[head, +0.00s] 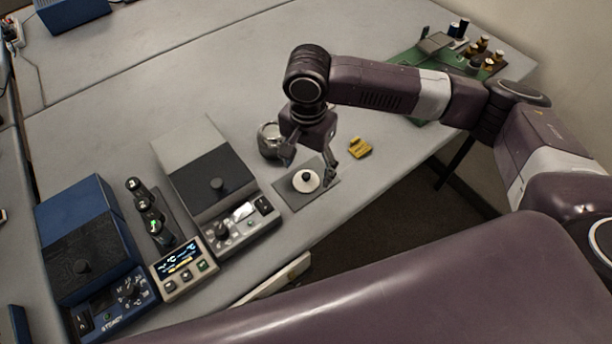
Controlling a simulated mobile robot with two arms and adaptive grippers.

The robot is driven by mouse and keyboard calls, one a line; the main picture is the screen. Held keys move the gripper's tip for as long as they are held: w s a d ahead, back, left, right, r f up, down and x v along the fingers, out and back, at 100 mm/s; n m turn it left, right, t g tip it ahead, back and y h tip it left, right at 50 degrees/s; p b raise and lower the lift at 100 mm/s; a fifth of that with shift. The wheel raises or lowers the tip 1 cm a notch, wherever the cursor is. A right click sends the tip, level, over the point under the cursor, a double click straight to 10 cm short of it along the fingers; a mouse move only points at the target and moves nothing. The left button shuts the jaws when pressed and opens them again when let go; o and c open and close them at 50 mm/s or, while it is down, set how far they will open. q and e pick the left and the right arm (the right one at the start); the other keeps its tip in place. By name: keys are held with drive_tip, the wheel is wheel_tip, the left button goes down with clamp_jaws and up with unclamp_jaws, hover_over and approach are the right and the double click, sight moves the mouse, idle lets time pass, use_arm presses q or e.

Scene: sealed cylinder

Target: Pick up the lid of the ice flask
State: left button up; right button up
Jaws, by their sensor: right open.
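The lid (306,181), a white disc with a dark knob, lies on a dark grey square mat (291,200) near the table's front edge. The ice flask (267,142), a round silvery metal vessel, stands just behind and left of the mat, partly hidden by my right gripper. My right gripper (309,168) points down over the lid with its fingers apart and nothing between them. One finger is to the lid's left and the other to its right; I cannot tell the exact height. My left gripper is not in view.
A small yellow block (360,148) lies right of the mat. A grey device with a dark lid (215,175), a small display unit (183,270) and a blue device (85,235) stand left. A green board with parts (405,62) is at the back right. The table's middle is clear.

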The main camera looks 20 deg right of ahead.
sight(306, 175)
wheel_tip(306, 175, down, 3)
drive_tip(key=shift+w+r, duration=0.1)
drive_tip(key=shift+r, duration=0.1)
drive_tip(key=shift+f, duration=0.45)
drive_tip(key=shift+c, duration=0.2)
drive_tip(key=shift+a, duration=0.1)
drive_tip(key=c, duration=1)
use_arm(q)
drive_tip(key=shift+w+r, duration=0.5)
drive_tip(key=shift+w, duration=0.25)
use_arm(e)
drive_tip(key=shift+w+r, duration=0.1)
drive_tip(key=shift+r, duration=0.1)
